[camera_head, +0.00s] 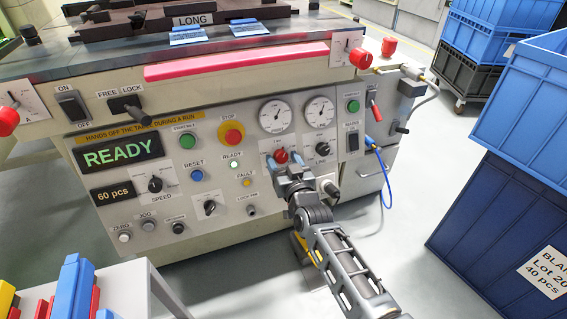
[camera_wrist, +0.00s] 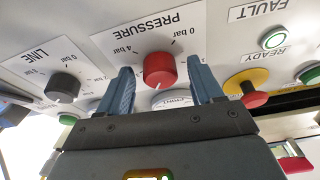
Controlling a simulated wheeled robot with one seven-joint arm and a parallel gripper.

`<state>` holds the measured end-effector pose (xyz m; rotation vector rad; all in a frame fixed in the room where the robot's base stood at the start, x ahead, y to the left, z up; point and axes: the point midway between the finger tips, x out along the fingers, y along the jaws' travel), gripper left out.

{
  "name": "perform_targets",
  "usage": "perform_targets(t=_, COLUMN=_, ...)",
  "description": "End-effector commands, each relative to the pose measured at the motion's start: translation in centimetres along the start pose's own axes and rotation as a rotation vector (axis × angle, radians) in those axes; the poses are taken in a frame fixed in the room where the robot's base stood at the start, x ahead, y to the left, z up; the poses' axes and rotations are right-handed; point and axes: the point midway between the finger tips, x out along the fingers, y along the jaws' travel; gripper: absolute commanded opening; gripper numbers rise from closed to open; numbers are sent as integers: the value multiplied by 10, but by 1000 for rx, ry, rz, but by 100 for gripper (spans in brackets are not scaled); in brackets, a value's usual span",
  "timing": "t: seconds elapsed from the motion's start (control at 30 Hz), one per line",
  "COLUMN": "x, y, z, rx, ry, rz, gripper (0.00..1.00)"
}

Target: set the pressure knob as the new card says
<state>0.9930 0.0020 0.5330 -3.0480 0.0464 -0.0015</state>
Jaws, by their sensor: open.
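The red PRESSURE knob (camera_head: 281,157) is on the front panel of the machine, below the left of two round gauges (camera_head: 275,116). In the wrist view the panel appears upside down, and the red knob (camera_wrist: 159,68) sits under a scale with 0 bar and 4 bar labels. My gripper (camera_head: 284,168) is open at the knob. In the wrist view my gripper's (camera_wrist: 161,78) two blue-grey fingers stand one on each side of the knob, with a gap to each. The exact knob setting is unclear. I cannot identify a readable pressure card.
The black LINE knob (camera_wrist: 65,87) is beside the pressure knob. The red-on-yellow STOP button (camera_head: 231,133) and a READY display (camera_head: 121,152) are to the left. Blue crates (camera_head: 500,200) stand at the right. A table with coloured blocks (camera_head: 75,285) is front left.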

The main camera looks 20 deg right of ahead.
Motion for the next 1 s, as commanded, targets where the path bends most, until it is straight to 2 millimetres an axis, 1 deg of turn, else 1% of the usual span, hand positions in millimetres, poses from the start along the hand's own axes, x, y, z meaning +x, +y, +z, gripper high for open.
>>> perform_targets(t=0.13, x=0, y=0, z=0, rx=0, ry=0, rz=0, gripper=66)
perform_targets(t=0.17, x=0, y=0, z=0, rx=0, ry=0, rz=0, gripper=64)
perform_targets(t=0.73, x=0, y=0, z=0, rx=0, ry=0, rz=0, gripper=10)
perform_targets(t=1.0, x=0, y=-1, z=-3, rx=34, ry=-1, rz=10, gripper=10)
